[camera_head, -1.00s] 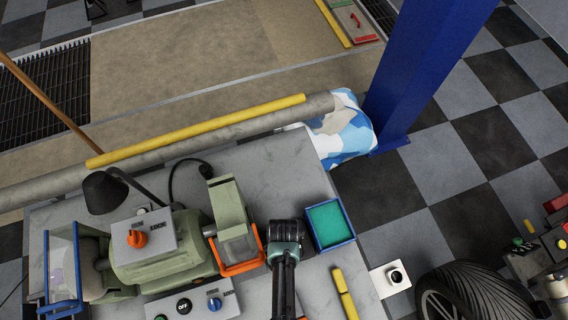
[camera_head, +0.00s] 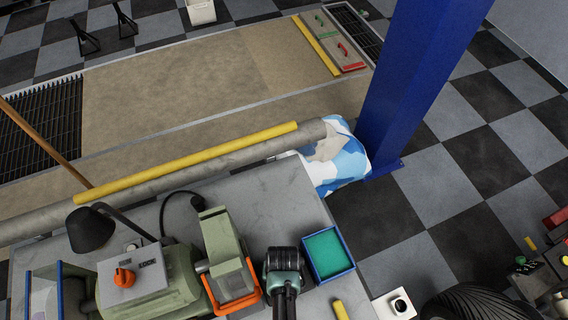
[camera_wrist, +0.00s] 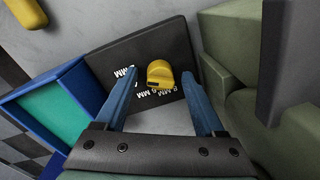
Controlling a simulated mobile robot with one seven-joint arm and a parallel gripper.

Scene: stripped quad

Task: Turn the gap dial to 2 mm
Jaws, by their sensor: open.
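The gap dial (camera_wrist: 160,74) is a yellow knob on a dark plate (camera_wrist: 115,42) in the wrist view. White "MM" marks stand beside the dial's lower side; their numbers are only partly legible, and I cannot tell which mark it points to. My gripper (camera_wrist: 158,76) is open, with one blue finger to each side of the dial. Contact with the dial cannot be made out. In the head view my gripper (camera_head: 284,268) is over the bench between the green grinder and the blue tray, and the dial is hidden there.
The green grinder (camera_head: 180,272) with an orange LOCK knob (camera_head: 124,278) and an orange-framed guard (camera_head: 233,284) stands left of my gripper. A blue tray (camera_head: 350,268) with a teal inside is close on the right. A yellow object (camera_head: 340,309) lies near the bench's front.

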